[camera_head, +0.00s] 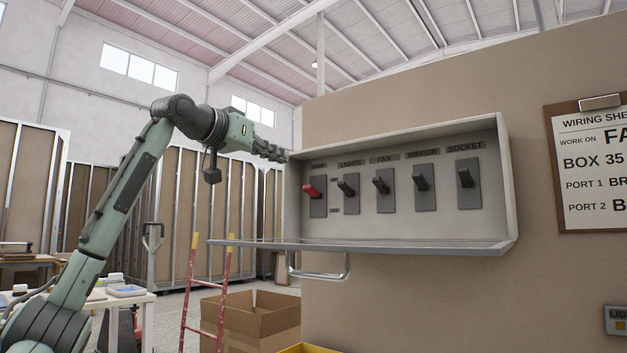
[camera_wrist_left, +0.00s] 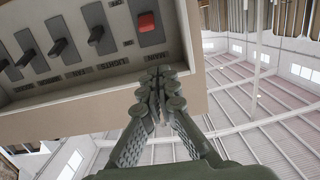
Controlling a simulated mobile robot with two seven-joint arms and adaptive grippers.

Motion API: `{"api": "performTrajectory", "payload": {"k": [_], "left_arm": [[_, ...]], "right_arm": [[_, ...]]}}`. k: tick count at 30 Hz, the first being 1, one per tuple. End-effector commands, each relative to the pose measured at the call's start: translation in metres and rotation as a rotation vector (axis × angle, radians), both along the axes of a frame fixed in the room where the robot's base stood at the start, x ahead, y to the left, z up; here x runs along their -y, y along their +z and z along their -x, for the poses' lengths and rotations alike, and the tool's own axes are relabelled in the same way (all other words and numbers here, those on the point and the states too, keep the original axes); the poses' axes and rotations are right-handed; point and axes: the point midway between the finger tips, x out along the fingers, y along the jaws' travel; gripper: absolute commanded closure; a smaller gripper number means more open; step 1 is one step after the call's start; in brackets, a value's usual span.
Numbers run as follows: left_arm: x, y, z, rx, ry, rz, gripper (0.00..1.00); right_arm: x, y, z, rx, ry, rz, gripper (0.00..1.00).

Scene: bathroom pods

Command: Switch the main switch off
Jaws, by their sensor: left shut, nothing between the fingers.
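The main switch is the red lever (camera_head: 313,190) at the left end of a row in an open grey switch box (camera_head: 400,228). I cannot tell for sure whether it is up or down. It also shows in the left wrist view as a red lever (camera_wrist_left: 147,22) on a grey plate. My left gripper (camera_head: 284,156) is shut and empty at the box's upper left edge, above and left of the red lever and apart from it. In the left wrist view its closed fingertips (camera_wrist_left: 158,80) are near the label by the red lever. My right gripper is not in view.
Black levers for lights (camera_head: 348,187), fan (camera_head: 382,184), mirror (camera_head: 422,181) and socket (camera_head: 466,179) stand right of the red one. The box's cover (camera_head: 360,245) is lowered flat below them, with a handle (camera_head: 320,272). A clipboard (camera_head: 590,165) hangs at right.

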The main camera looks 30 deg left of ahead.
Motion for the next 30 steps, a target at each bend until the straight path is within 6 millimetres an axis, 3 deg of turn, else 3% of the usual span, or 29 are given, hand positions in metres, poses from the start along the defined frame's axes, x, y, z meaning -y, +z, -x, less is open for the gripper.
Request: {"api": "performTrajectory", "payload": {"k": [4, 16, 20, 30], "left_arm": [[0.009, 0.010, 0.008, 0.002, -0.011, 0.016, 1.00], [0.010, 0.008, 0.002, 0.000, -0.012, 0.017, 1.00], [0.012, 0.007, -0.015, -0.002, -0.013, 0.017, 1.00], [0.017, 0.001, -0.086, -0.001, -0.012, 0.017, 1.00]], "right_arm": [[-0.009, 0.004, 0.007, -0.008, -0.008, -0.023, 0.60], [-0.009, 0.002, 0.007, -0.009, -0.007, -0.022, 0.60], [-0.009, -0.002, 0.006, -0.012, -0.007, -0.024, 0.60], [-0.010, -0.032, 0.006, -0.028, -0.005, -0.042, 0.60]]}}
